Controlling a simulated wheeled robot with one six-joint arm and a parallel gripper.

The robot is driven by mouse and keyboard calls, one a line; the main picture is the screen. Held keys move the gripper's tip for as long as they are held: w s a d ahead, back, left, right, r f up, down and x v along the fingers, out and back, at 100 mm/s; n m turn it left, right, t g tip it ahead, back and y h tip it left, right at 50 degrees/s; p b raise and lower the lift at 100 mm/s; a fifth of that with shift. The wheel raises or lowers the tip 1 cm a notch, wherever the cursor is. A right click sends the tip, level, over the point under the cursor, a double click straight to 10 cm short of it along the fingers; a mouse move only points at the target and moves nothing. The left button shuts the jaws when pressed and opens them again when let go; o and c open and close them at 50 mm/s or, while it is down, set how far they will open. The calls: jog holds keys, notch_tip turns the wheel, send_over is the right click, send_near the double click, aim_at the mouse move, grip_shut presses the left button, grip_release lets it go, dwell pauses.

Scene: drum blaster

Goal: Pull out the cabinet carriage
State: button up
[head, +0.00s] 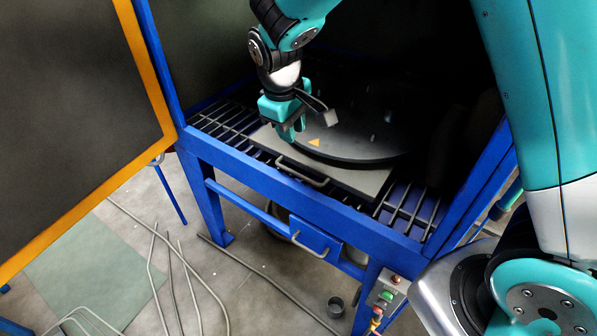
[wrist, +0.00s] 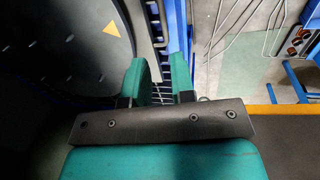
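The cabinet carriage (head: 362,180) is a grey flat plate inside the blue cabinet, carrying a dark round turntable (head: 362,142) with an orange triangle. A grey bar handle (head: 302,172) is on the plate's front edge. My teal gripper (head: 292,132) is over the plate's left part, behind and left of the handle, and apart from it. In the wrist view my gripper (wrist: 160,80) has its two teal fingers apart with nothing seen between them. The turntable (wrist: 72,40) shows at upper left there.
The cabinet door (head: 70,110) with an orange edge stands open at left. Dark slatted rails (head: 225,122) flank the carriage. A blue front beam (head: 290,195) runs below it. A small blue drawer (head: 316,238), a control box (head: 388,292), a cup and loose hoses are lower down.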

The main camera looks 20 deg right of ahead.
aim_at(299, 174)
jog(key=f, duration=0.4)
jog(key=w+d+f, duration=0.1)
jog(key=f, duration=0.4)
jog(key=d+f, duration=0.1)
jog(key=f, duration=0.4)
jog(key=shift+w+d+p, duration=0.1)
jog(key=shift+w+p, duration=0.1)
jog(key=shift+p, duration=0.2)
jog(key=shift+c, duration=0.2)
grip_shut()
